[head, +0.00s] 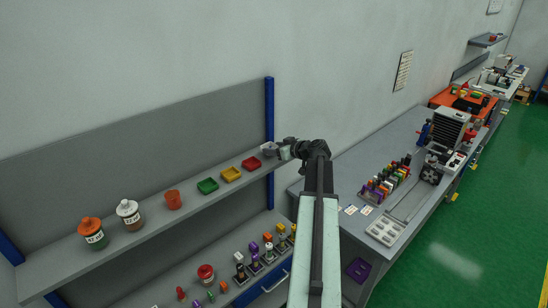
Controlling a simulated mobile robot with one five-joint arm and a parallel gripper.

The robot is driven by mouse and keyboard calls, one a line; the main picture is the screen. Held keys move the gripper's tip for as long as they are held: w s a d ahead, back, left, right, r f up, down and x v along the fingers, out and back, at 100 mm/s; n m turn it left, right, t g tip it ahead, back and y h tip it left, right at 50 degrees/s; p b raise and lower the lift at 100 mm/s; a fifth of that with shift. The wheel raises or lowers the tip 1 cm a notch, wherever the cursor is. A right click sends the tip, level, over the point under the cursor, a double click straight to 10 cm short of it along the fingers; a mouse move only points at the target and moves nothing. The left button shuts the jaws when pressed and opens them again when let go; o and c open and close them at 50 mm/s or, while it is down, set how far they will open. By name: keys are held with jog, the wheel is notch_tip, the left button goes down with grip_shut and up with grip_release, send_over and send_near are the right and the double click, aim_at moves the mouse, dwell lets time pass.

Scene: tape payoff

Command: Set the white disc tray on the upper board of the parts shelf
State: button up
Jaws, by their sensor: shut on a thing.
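My gripper (284,150) is at the right end of the parts shelf, near the blue post. It is shut on a small pale thing (269,149), which appears to be the white disc tray; the jaws partly hide it. The held tray shows at the right end of the upper board (212,197), right of the red bin. I cannot tell whether it touches the board or hangs just above it.
On the upper board stand red (251,163), yellow (231,174) and green (207,186) bins, an orange cup (173,200), a white jar (129,214) and an orange-lidded jar (92,232). Several small parts crowd the lower board. A grey bench (345,178) stands right.

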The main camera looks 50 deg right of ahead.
notch_tip(320, 180, down, 3)
jog(key=shift+d+r+b, duration=0.1)
jog(key=shift+b, duration=0.5)
jog(key=shift+r, duration=0.15)
jog(key=o, duration=1.4)
jog(key=shift+s, duration=0.1)
jog(key=shift+c, duration=0.2)
jog(key=p+v, duration=0.5)
jog(key=v, duration=0.7)
